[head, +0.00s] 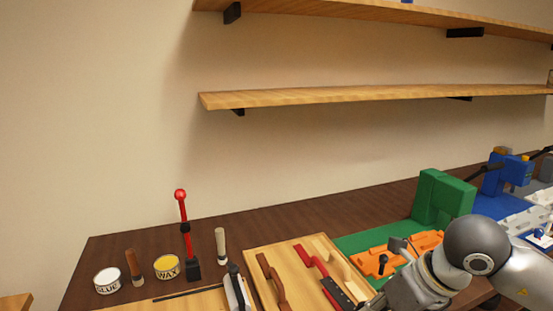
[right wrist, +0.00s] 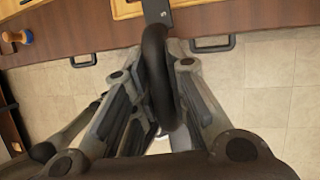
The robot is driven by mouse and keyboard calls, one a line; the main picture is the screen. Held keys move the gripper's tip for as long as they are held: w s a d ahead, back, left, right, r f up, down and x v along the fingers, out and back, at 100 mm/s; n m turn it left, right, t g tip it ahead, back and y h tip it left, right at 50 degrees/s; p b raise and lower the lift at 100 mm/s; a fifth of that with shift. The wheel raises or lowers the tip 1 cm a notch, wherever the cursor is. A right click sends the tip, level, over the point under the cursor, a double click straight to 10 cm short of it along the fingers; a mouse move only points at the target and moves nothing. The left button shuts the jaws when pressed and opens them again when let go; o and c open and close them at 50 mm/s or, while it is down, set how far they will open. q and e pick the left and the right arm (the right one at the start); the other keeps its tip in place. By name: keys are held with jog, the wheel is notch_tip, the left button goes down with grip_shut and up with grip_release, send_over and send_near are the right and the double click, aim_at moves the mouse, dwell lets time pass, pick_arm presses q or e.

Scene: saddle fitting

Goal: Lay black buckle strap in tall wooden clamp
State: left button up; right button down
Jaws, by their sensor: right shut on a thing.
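In the right wrist view my right gripper (right wrist: 160,58) is shut on the black buckle strap (right wrist: 156,85). The strap is a thick dark band that bends between the fingers, with a dark metal-looking end above it. In the head view my right arm comes in from the right. The gripper body (head: 408,288) is low in the picture and its fingertips are not clearly shown; the strap cannot be made out there. I cannot identify the tall wooden clamp for sure in either view. My left gripper is not in view.
A wooden tray (head: 252,256) holds brown, red and pale tools. Glue (head: 107,281) and wax tins (head: 167,267) and a red lever tool (head: 186,236) stand left. Green (head: 446,199) and blue fixtures (head: 494,178) stand right.

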jog(key=shift+w+a+f+n+g, duration=0.35)
jog(key=shift+a+f+n, duration=0.1)
jog(key=shift+a+n, duration=0.1)
jog(key=shift+a+f+n, duration=0.1)
jog(key=shift+f+n, duration=0.1)
jog(key=shift+n, duration=0.15)
jog(key=s+d+f+n+g+h, duration=0.1)
jog(key=s+f+n+g+h, duration=0.2)
jog(key=n, duration=1.2)
jog(key=s+d+f+n+g+h, duration=0.1)
jog(key=s+f+n+g+h, duration=0.2)
jog(key=n, duration=1.2)
notch_tip(320, 180, down, 2)
jog(key=shift+s+d+f+g, duration=0.25)
jog(key=shift+s+g, duration=0.3)
jog(key=shift+s, duration=0.2)
